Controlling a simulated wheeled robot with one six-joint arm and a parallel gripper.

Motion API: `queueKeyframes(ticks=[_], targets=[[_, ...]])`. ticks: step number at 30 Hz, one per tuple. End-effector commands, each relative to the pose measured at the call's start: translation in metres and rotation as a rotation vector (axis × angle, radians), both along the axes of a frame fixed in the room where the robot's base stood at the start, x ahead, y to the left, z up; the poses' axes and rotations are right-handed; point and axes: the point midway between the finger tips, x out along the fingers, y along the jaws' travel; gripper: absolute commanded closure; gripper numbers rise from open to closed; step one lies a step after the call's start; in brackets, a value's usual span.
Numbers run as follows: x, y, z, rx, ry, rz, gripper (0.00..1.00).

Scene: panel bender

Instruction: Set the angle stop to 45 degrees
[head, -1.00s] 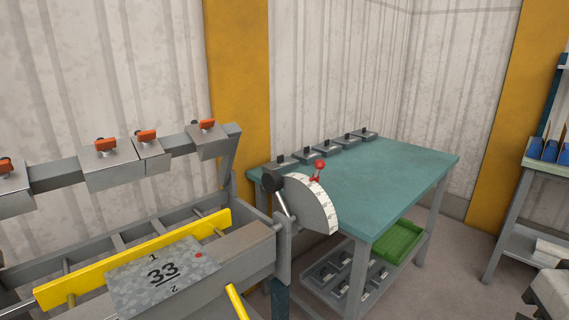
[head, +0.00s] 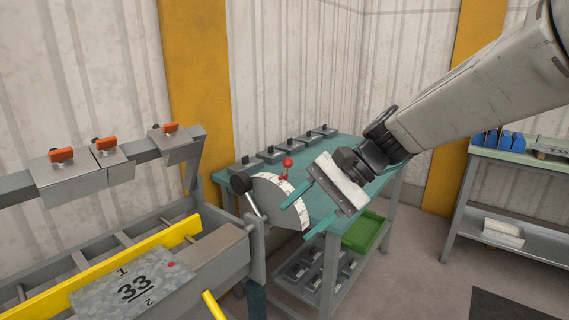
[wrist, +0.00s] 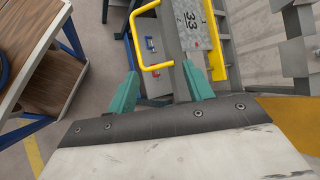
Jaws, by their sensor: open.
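The angle dial (head: 272,193) is a grey quarter-disc with a pale marked scale along its curved edge, at the right end of the bender. A red stop knob (head: 287,163) stands at the upper part of the scale. A lever with a black ball (head: 240,184) is at the dial's left side. The scale numbers are too small to read. My gripper (head: 295,221) has teal fingers, which are open and empty. In the head view they appear in front of the dial's right edge, apart from the red knob. The open fingers also show in the wrist view (wrist: 158,69).
The grey sheet marked 33 (head: 130,283) lies on the bender by a yellow bar (head: 120,262). Several clamps with orange handles (head: 62,155) sit on the upper beam. Behind the dial, a teal table (head: 345,148) holds several grey blocks; a green tray (head: 365,231) is below.

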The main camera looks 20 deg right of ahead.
Motion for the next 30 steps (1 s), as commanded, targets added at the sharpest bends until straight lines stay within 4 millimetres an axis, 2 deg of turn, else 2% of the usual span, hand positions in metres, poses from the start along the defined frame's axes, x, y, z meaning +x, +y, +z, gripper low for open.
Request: queueKeyframes(ticks=[1, 4, 6, 9, 12, 16, 20, 23, 30], targets=[[0.031, -0.002, -0.001, 0.099, 0.052, -0.092, 0.49], [0.09, -0.01, 0.0, 0.303, 0.136, -0.275, 0.49], [0.132, -0.024, -0.002, 0.44, 0.189, -0.401, 0.49], [0.184, -0.051, -0.01, 0.617, 0.249, -0.566, 0.49], [0.224, -0.079, -0.02, 0.759, 0.292, -0.697, 0.49], [0.254, -0.107, -0.031, 0.881, 0.321, -0.807, 0.49], [0.268, -0.118, -0.036, 0.932, 0.332, -0.854, 0.49], [0.276, -0.112, -0.037, 0.938, 0.333, -0.858, 0.49], [0.302, -0.082, -0.037, 0.937, 0.334, -0.855, 0.49]])
